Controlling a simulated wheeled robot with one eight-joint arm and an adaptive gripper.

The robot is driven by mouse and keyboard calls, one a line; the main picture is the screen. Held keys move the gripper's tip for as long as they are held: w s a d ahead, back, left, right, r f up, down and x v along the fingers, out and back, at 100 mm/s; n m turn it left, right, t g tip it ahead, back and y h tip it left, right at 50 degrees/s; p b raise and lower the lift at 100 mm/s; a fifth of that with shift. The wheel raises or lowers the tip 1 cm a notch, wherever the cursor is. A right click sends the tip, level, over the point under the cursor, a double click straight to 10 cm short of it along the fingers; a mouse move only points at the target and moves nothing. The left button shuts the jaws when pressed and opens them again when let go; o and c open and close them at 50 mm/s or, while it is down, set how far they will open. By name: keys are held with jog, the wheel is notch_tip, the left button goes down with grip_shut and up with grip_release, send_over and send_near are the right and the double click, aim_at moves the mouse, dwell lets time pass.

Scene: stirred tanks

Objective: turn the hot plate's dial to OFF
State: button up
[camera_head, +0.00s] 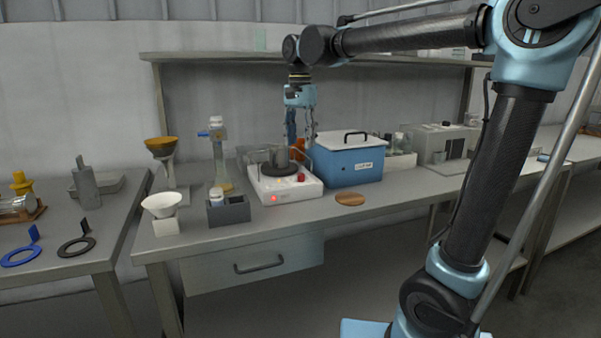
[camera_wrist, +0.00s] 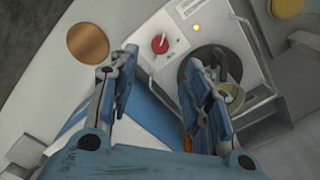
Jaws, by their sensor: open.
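The white hot plate (camera_head: 284,190) stands on the bench with a dark round top and a glass vessel (camera_head: 278,157) on it. Its red dial (camera_head: 300,177) is on the front right; in the wrist view the dial (camera_wrist: 160,43) has a pale mark, but no setting is readable. A lit indicator (camera_head: 273,199) glows on the front; it also shows in the wrist view (camera_wrist: 197,27). My gripper (camera_head: 301,142) is open and empty, pointing down above the hot plate's right side. In the wrist view its fingers (camera_wrist: 160,70) straddle the view below the dial, apart from it.
A blue lidded box (camera_head: 350,167) with a black handle stands close to the right of the hot plate. A wire rail (camera_wrist: 247,45) runs along the plate's edge. A brown disc (camera_head: 350,199) lies on the bench at front right.

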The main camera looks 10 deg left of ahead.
aim_at(300, 174)
notch_tip(300, 174, down, 11)
jog(key=shift+r, duration=0.15)
dwell(0.4)
grip_shut()
jog(key=shift+a, duration=0.1)
